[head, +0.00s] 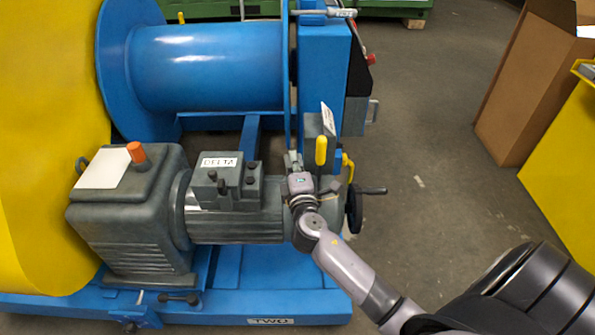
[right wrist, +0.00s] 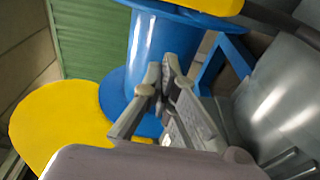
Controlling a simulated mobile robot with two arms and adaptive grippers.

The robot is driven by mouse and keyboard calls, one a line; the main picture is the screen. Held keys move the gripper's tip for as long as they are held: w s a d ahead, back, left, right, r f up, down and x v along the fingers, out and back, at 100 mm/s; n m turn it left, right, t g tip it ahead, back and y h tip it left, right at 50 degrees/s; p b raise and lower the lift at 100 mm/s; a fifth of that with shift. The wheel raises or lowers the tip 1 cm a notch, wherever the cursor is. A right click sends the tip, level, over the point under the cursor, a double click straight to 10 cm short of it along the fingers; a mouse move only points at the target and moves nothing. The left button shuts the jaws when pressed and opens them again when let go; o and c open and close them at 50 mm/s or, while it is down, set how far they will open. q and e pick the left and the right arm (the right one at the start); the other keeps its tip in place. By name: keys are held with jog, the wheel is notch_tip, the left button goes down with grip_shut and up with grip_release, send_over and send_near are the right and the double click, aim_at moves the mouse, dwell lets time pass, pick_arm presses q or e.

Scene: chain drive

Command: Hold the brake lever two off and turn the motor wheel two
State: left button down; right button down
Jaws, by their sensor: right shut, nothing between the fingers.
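A lever with a yellow grip (head: 320,151) stands upright at the right end of the grey motor (head: 262,222), on the blue base marked TWO (head: 270,321). The dark motor wheel (head: 354,209) with its crank handle (head: 374,190) is at the motor's right end, seen nearly edge-on. My right gripper (head: 293,159) is over the motor, just left of the yellow grip and apart from the wheel. In the right wrist view its fingers (right wrist: 163,78) are closed together with nothing between them. My wrist hides part of the motor's end. My left gripper is not in view.
A blue drum (head: 210,65) lies behind the motor, with a blue upright (head: 323,75) at its right. A gearbox (head: 130,220) and a large yellow cover (head: 45,130) are left. A cardboard box (head: 525,90) and a yellow cabinet (head: 565,170) stand right; floor between is clear.

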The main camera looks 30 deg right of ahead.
aim_at(320, 161)
jog(key=d, duration=0.4)
jog(key=shift+w+d, duration=0.1)
jog(key=shift+w, duration=0.05)
dwell(0.4)
